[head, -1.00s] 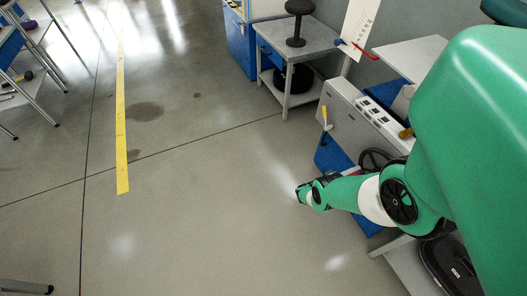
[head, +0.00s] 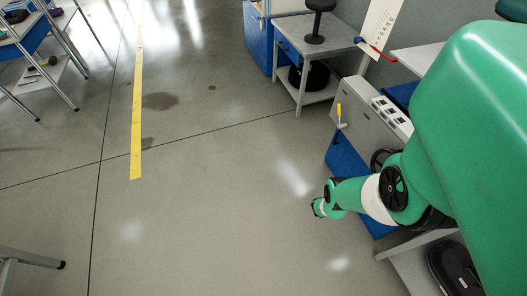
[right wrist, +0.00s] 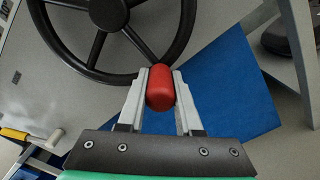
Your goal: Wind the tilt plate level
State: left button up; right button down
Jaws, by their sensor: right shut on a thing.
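A black spoked handwheel (right wrist: 105,35) fills the top of the right wrist view, with a red knob (right wrist: 161,88) at its rim. My right gripper (right wrist: 161,95) is shut on the red knob, one jaw on each side. In the head view the handwheel (head: 379,160) is mostly hidden behind my green right arm, and the jaws cannot be made out. A pale flat plate (head: 430,57) shows at the upper right, partly behind my arm; I cannot tell whether it is the tilt plate or whether it is level. My left gripper is not in view.
A grey cabinet (head: 365,118) with a yellow-handled lever (head: 340,113) stands beside the wheel, above a blue panel (right wrist: 230,85). A grey table (head: 318,50) with a black stool-like part (head: 318,20) stands behind.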

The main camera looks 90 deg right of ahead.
jog(key=shift+a, duration=0.15)
dwell(0.3)
jog(key=c, duration=0.6)
grip_release()
jog(key=shift+s, duration=0.1)
jog(key=shift+w+a, duration=0.1)
jog(key=shift+w, duration=0.25)
jog(key=v, duration=1.1)
